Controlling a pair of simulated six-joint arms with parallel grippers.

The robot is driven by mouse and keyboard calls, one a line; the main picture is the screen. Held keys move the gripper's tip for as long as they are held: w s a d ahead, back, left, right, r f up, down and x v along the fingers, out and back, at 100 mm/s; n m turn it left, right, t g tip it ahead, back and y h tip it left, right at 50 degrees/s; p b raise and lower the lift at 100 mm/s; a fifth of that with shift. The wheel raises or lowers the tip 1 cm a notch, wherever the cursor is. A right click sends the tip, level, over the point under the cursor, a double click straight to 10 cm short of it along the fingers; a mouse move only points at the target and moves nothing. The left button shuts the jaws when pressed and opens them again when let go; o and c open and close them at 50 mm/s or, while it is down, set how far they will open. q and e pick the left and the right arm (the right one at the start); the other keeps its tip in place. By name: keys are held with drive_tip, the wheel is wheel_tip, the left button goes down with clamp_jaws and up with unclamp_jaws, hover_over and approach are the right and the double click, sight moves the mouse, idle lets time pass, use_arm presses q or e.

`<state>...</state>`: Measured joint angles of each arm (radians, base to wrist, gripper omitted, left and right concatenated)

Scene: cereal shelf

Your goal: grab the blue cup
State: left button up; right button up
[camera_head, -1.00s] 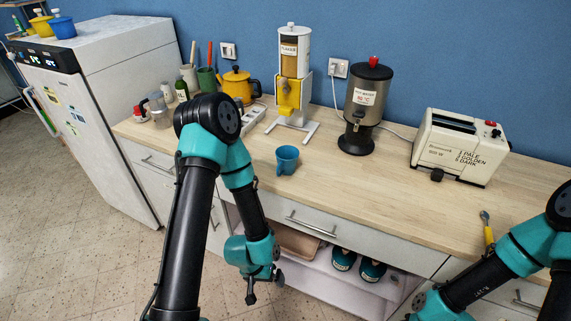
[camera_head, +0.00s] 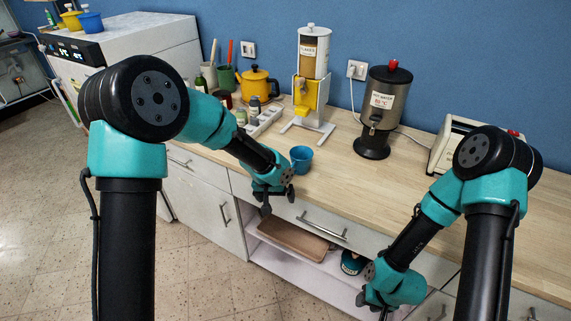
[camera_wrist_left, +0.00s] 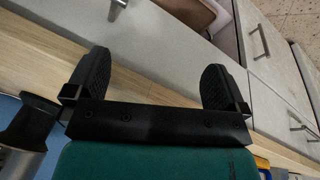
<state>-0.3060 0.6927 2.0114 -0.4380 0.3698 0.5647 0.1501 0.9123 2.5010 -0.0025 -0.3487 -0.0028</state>
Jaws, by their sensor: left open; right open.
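The blue cup (camera_head: 301,159) stands upright on the wooden counter (camera_head: 345,185), near its front edge, in front of the flakes dispenser. My left gripper (camera_head: 279,201) is just in front of the counter edge, a little left of the cup and apart from it. It is open and empty. In the left wrist view its two black fingers (camera_wrist_left: 155,82) are spread wide, and I cannot make out the cup there. My right gripper (camera_head: 375,308) hangs low before the drawers, far from the cup; its fingertips are small and partly cut off.
Behind the cup stand the flakes dispenser (camera_head: 311,85) and, to its right, the hot water dispenser (camera_head: 384,108). A small rack of bottles (camera_head: 262,118) and a yellow kettle (camera_head: 257,84) stand left. The toaster (camera_head: 455,140) is partly hidden by my right arm. Counter right of the cup is clear.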

use_arm(q)
drive_tip(key=w+d+r+t+y, duration=0.1)
drive_tip(key=w+d+r, duration=0.1)
drive_tip(key=r, duration=0.9)
drive_tip(key=w+d+r+t+y, duration=0.1)
drive_tip(key=d+r, duration=0.4)
drive_tip(key=r, duration=0.6)
drive_tip(key=shift+w+d+n+t, duration=0.15)
drive_tip(key=shift+w+n+t, duration=0.25)
drive_tip(key=shift+w, duration=0.55)
hover_over(301, 168)
wheel_tip(301, 168, down, 11)
drive_tip(key=shift+w+r, duration=0.1)
drive_tip(key=shift+r, duration=0.1)
drive_tip(key=shift+w+f, duration=0.15)
drive_tip(key=shift+f, duration=0.15)
drive_tip(key=shift+x, duration=2.65)
drive_tip(key=shift+w, duration=0.1)
